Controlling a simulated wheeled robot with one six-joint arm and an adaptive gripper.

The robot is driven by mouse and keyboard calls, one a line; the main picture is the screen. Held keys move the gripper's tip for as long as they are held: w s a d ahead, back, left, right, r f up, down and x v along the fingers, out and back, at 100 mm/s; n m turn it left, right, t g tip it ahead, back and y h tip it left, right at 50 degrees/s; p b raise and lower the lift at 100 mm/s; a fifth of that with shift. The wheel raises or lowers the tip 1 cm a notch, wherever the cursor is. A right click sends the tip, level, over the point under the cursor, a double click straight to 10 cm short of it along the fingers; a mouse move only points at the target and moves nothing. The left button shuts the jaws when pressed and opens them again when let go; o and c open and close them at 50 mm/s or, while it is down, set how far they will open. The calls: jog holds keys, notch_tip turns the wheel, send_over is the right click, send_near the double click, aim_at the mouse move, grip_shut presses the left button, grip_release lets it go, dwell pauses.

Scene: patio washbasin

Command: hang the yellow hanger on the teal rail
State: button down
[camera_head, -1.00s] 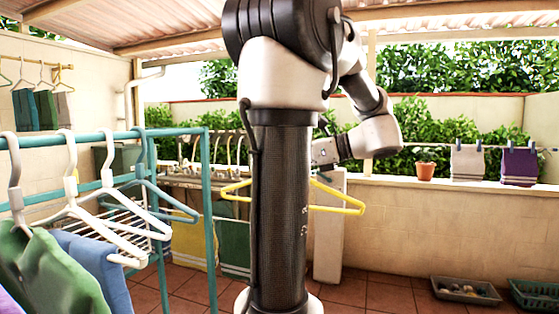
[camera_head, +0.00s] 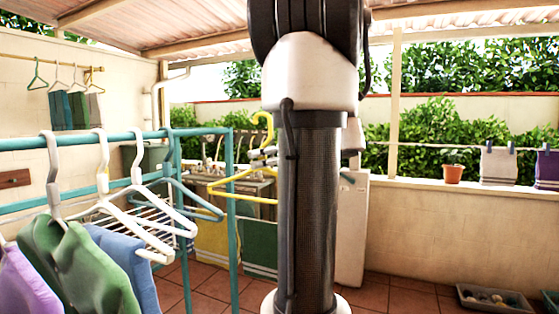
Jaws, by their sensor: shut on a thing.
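My gripper (camera_head: 263,154) is shut on the hanger just below the hook; only part of the gripper shows beside the column. The teal rail (camera_head: 75,138) runs across the left side at about the height of the hook. The hanger looks apart from the rail, though their distance in depth is hard to judge.
Several white hangers (camera_head: 137,155) hang on the rail, some with green (camera_head: 75,265), blue (camera_head: 125,265) and purple clothes. A teal hanger (camera_head: 190,200) hangs near the rail's right end.

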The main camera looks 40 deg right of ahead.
jog(key=w+a, duration=0.3)
jog(key=w, duration=0.7)
jog(key=w+a, duration=0.4)
jog(key=w, duration=0.6)
jog(key=shift+a+f, duration=0.15)
jog(key=shift+f, duration=0.15)
jog(key=shift+w+a, duration=0.1)
jog(key=shift+w, duration=0.15)
jog(key=shift+w+a, duration=0.25)
jog(key=shift+w, duration=0.4)
jog(key=shift+w+a, duration=0.2)
jog(key=shift+w, duration=0.4)
jog(key=shift+w+a, duration=0.25)
jog(key=shift+w, duration=0.4)
jog(key=shift+f, duration=0.2)
jog(key=shift+f, duration=1.1)
jog(key=c, duration=1.4)
grip_release()
